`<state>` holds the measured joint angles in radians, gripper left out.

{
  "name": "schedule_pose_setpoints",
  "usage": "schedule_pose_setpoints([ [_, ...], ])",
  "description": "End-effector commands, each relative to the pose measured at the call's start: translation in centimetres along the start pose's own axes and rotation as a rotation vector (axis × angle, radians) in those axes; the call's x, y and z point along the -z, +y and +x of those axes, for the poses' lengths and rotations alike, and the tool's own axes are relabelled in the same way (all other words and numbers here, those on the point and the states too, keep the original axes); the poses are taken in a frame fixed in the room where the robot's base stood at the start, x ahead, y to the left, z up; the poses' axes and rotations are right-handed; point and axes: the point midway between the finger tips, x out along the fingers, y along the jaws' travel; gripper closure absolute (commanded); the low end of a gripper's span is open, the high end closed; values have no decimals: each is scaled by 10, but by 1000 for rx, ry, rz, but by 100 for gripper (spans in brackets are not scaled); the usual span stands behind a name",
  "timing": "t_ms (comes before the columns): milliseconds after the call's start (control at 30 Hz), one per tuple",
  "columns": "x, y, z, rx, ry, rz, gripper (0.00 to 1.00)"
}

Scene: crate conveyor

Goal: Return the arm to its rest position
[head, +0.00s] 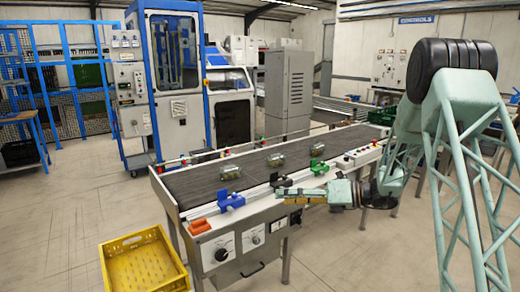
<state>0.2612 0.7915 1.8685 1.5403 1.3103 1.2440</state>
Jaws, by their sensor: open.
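My arm (455,115) reaches in from the right side of the head view, a pale green lattice with a black round joint at its top. My gripper (290,198) has yellowish fingers and points left, level over the front edge of the conveyor (185,183). The fingers are small and seen from the side. I see nothing held between them.
A yellow crate (110,278) is on the floor at front left. Tall machines stand behind. The left floor is open.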

Motion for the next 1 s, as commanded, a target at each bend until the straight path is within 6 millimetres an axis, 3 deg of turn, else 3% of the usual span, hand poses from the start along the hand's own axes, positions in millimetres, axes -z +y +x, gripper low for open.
schedule_pose_setpoints([
  [400,11,91,-10,-24,154,-254,49],
  [1000,46,203,-40,-71,371,-627,49],
])
